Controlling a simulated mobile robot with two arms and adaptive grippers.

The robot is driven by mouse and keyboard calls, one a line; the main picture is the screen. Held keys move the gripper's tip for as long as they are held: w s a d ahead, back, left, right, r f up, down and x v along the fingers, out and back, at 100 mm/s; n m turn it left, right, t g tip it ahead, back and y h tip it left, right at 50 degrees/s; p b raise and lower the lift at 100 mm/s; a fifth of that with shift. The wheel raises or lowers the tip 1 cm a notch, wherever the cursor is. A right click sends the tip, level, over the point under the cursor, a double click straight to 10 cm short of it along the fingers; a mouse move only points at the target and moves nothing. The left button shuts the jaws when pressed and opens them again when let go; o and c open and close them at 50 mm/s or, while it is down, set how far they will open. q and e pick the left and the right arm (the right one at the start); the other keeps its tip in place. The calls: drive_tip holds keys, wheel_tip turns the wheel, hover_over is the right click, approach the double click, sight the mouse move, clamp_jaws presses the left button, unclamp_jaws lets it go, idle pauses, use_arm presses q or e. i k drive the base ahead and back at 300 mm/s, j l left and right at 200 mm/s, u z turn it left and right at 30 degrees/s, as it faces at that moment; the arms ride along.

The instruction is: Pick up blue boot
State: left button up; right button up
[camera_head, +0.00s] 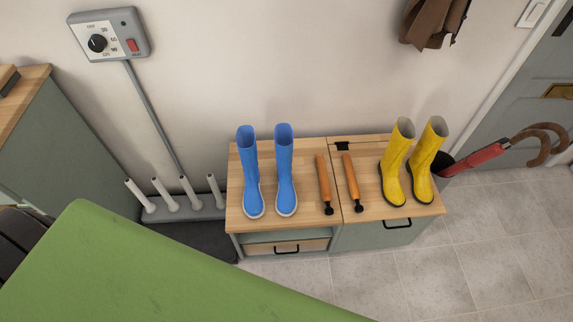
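Two blue boots stand upright side by side on the left part of a low wooden-topped cabinet (312,213) in the head view. The left blue boot (250,175) and the right blue boot (285,172) have pale soles, and their toes point toward the cabinet's front edge. Nothing is touching them from above. Neither of my grippers is in view, so I cannot see whether they are open or shut.
Two wooden-handled tools (324,182) lie beside the boots, with yellow boots (413,165) on the right. A rack with white pegs (178,205) stands left of the cabinet. A large green surface (130,270) fills the lower left. Tiled floor (420,275) is clear at lower right.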

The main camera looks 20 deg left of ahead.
sight(285, 202)
drive_tip(key=l+u, duration=0.4)
drive_tip(key=l, duration=1.3)
drive_tip(key=k, duration=0.05)
